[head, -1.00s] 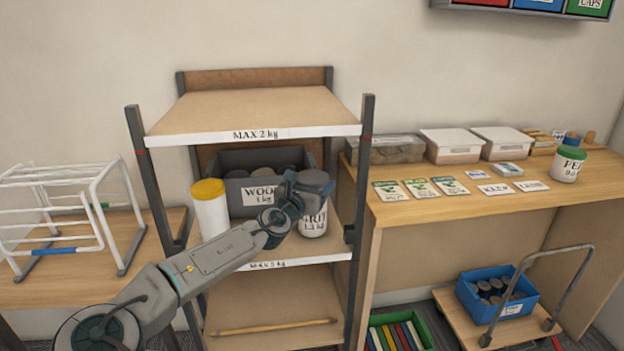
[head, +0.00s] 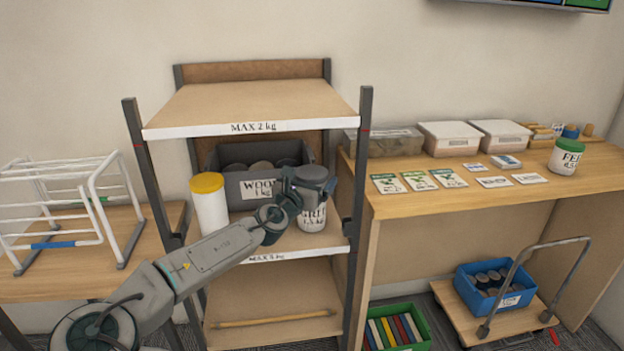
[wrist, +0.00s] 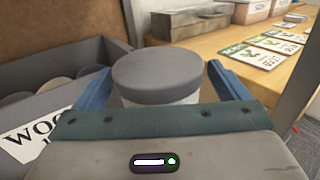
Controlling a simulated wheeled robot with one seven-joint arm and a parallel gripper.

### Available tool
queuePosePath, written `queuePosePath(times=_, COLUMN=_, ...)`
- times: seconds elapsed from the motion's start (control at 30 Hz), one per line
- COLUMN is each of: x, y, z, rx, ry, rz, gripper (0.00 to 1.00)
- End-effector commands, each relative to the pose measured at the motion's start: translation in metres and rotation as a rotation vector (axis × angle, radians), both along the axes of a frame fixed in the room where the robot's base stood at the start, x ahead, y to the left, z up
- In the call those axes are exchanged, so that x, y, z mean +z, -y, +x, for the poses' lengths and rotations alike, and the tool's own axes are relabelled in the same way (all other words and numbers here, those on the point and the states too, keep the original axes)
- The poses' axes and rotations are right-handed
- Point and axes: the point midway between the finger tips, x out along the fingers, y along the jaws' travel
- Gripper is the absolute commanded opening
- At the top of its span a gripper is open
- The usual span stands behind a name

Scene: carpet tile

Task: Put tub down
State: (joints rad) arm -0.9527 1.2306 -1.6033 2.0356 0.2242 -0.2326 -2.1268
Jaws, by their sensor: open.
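A white tub with a grey lid and dark lettering (head: 312,215) stands upright on the middle shelf (head: 285,243), at its right front. In the wrist view its grey lid (wrist: 157,77) sits between my two blue fingers. My gripper (head: 308,186) is open around the upper part of this tub. Small gaps show between the lid and the fingers in the wrist view. The lower part of the tub is hidden there by my gripper body.
A grey bin labelled WOOD (head: 258,187) stands just left of and behind the tub. A white tub with a yellow lid (head: 209,205) is at the shelf's left. Shelf posts (head: 357,190) and the top shelf (head: 250,105) frame the space. A desk (head: 440,203) is at right.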

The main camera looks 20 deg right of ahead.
Motion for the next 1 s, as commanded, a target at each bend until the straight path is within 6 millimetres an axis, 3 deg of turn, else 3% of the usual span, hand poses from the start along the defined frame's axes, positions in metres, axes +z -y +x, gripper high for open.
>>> queuePosePath(times=0.4, x=0.001, y=-0.057, z=-0.046, rx=0.004, ry=0.000, rz=-0.003, gripper=0.95)
queuePosePath(times=0.6, x=0.001, y=-0.077, z=-0.064, rx=0.002, ry=-0.001, rz=-0.002, gripper=0.95)
queuePosePath(times=1.0, x=0.000, y=-0.086, z=-0.073, rx=0.000, ry=0.001, rz=-0.001, gripper=0.95)
